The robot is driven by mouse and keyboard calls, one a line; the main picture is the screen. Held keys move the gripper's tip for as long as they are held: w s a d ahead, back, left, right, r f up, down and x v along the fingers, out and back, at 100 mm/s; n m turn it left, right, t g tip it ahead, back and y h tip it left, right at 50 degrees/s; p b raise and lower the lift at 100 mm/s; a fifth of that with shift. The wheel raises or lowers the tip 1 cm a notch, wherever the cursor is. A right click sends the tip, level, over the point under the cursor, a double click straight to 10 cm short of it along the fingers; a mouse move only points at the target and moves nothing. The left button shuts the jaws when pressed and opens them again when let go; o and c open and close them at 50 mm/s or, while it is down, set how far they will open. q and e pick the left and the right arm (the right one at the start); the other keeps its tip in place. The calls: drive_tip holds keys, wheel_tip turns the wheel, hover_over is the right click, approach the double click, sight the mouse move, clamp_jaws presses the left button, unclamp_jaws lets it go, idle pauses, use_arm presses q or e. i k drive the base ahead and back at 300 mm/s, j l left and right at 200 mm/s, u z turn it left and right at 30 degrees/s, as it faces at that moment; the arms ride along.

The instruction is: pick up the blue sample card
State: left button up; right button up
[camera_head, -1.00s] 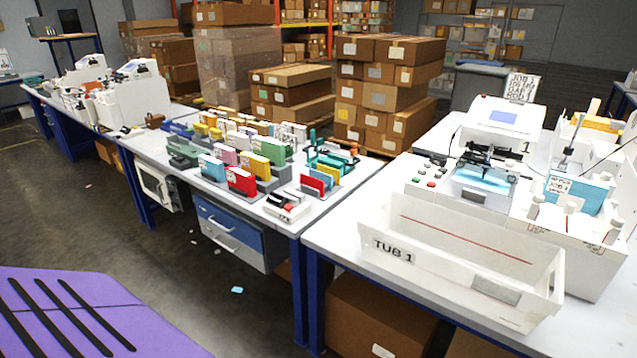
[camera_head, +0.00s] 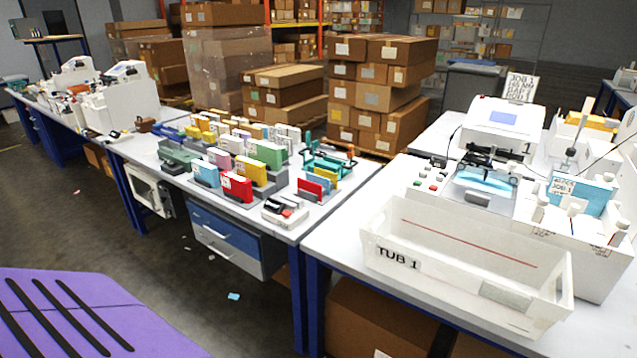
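Neither of my grippers is in view. I cannot tell for sure which item is the blue sample card. Small blue and red upright pieces (camera_head: 311,187) stand in a holder near the front right of the middle table. A light blue upright block (camera_head: 205,173) stands to the left of the red one on that table. A light blue flat piece (camera_head: 484,181) lies in the machine on the right table. A small light blue scrap (camera_head: 233,296) lies on the floor in front of the drawers.
A white tub marked TUB 1 (camera_head: 455,262) sits at the front of the right table. A light blue labelled box (camera_head: 582,194) stands behind it. Stacked cartons (camera_head: 375,95) rise behind the tables. A blue drawer unit (camera_head: 228,238) hangs below the middle table. The floor at left is mostly clear.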

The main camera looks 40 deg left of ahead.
sight(325, 183)
drive_tip(key=j+z, duration=0.45)
drive_tip(key=j, duration=1.65)
